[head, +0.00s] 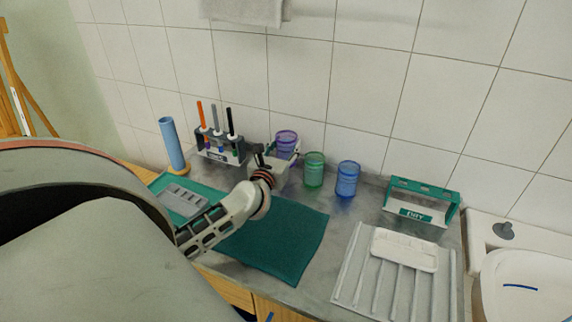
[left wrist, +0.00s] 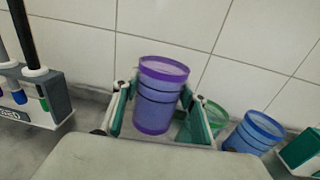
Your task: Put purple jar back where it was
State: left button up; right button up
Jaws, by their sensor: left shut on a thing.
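The purple jar (head: 286,138) is at the back of the counter by the tiled wall, left of the green jar (head: 314,168) and the blue jar (head: 347,179). My left gripper (head: 280,158) is shut on it. In the left wrist view the purple jar (left wrist: 161,92) is upright or nearly so between the two fingers of the left gripper (left wrist: 158,108). Its rim sits higher than the green jar (left wrist: 214,117) and the blue jar (left wrist: 257,132). My right gripper is not in view.
A brush rack (head: 222,152) stands left of the jar, with a blue cylinder (head: 173,145) beyond it. A green mat (head: 276,240) lies in front. A green DRY rack (head: 420,203) and a ribbed drainer (head: 352,285) are to the right, beside a sink (head: 520,290).

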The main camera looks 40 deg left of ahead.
pick_arm(q)
jog(key=shift+f+b, duration=0.9)
jog(key=shift+f, duration=2)
jog(key=shift+f, duration=0.15)
jog(key=o, duration=1.2)
jog(key=shift+s+d, duration=0.1)
jog(key=shift+s, duration=0.15)
jog(key=v, duration=1.1)
jog(key=shift+s, duration=0.25)
jog(key=shift+d, duration=0.1)
